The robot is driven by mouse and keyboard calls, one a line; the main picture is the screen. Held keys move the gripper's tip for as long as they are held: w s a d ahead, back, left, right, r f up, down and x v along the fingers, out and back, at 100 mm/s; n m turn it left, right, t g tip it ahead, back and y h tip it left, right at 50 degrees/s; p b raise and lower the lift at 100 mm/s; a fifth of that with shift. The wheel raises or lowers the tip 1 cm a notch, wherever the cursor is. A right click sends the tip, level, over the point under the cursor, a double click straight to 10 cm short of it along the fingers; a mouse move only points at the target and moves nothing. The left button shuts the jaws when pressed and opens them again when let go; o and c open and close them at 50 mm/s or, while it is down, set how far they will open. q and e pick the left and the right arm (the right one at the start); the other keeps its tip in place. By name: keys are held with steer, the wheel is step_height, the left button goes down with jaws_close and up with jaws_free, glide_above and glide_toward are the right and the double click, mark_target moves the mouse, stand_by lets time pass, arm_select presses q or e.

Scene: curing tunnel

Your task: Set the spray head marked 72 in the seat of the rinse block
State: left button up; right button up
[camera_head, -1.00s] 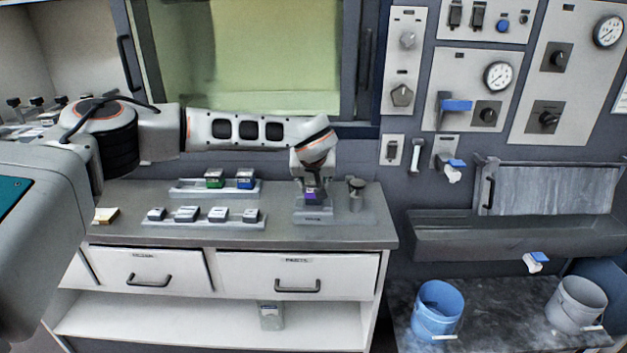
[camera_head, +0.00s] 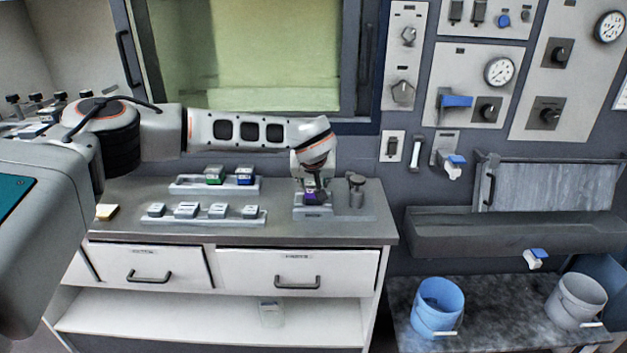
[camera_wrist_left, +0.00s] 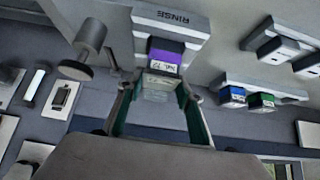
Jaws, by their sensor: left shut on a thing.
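The purple spray head (camera_head: 310,199), whose label seems to read 72 in the left wrist view (camera_wrist_left: 164,58), is at the rinse block (camera_head: 313,212). The block, lettered RINSE, also shows in the left wrist view (camera_wrist_left: 171,22). My left gripper (camera_head: 311,186) comes down from above and is shut on the head. In the left wrist view its fingers (camera_wrist_left: 160,92) stand either side of the head's pale end. The purple end meets the block; how deep it sits in the seat is hidden. My right gripper is out of view.
A grey post with a round cap (camera_head: 356,192) stands just right of the rinse block. A rear rack holds a green head (camera_head: 214,175) and a blue head (camera_head: 245,176). A front rack (camera_head: 165,218) holds several grey-white pieces. A yellowish block (camera_head: 107,212) lies at the left.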

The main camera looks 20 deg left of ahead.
arm_select(q)
steer(key=shift+f, duration=0.5)
stand_by(0.3)
steer(key=o, duration=1.3)
